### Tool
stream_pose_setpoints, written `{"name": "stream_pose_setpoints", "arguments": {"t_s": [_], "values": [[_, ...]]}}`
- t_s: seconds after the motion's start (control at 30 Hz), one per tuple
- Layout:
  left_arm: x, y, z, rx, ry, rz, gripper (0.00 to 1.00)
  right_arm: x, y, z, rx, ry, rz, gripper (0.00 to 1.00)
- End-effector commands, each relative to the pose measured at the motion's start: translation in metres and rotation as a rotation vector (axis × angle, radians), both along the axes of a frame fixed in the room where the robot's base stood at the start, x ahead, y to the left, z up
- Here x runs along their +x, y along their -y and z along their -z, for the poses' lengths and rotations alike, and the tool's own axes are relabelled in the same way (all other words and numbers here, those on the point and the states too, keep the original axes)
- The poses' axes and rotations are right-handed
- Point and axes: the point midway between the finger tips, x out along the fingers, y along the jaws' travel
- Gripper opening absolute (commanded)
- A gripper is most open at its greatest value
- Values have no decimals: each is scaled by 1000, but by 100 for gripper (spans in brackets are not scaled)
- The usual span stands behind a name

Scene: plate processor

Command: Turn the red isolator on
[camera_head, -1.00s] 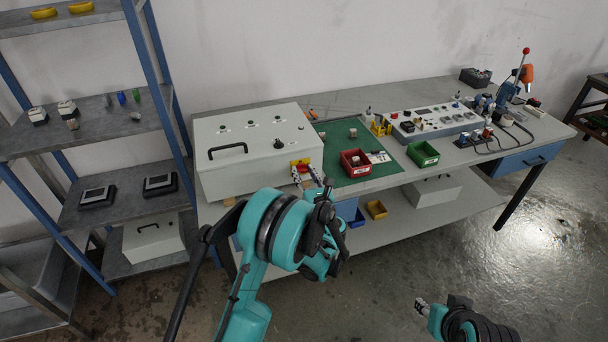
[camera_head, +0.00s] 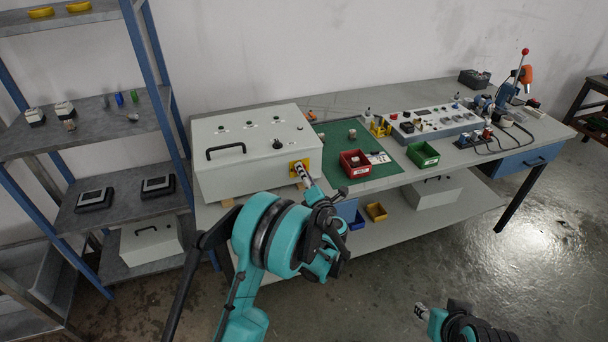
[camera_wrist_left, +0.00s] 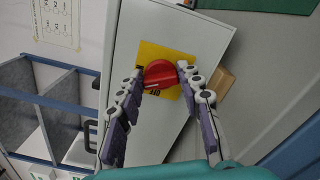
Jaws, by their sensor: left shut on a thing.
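The red isolator (camera_wrist_left: 158,74) is a round knob on a yellow plate (camera_wrist_left: 174,54), on the side of a grey control box (camera_head: 225,183). In the left wrist view the fingers of my left gripper (camera_wrist_left: 161,73) are on either side of the knob, shut on it. Dark lettering, seemingly OFF, shows beside the knob. In the head view my left gripper (camera_head: 302,172) reaches the yellow plate (camera_head: 293,167) and hides the knob. My right gripper (camera_head: 421,309) is away from the bench at the lower right; its jaw state is unclear.
The box stands on the bench's left end. A green mat (camera_head: 336,137), red bin (camera_head: 355,164) and green bin (camera_head: 423,155) lie to its right. A shelf rack (camera_head: 164,70) stands close on the left. Floor at the right front is clear.

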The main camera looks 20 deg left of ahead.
Motion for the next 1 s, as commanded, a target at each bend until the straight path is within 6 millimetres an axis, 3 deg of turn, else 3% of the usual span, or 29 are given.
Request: {"name": "stream_pose_setpoints", "arguments": {"t_s": [0.5,1.0], "values": [[1,0,1,336,-226,-1,7,0,0,0,0,0,0,40],[1,0,2,437,-294,0,7,0,0,0,0,0,0,40]]}}
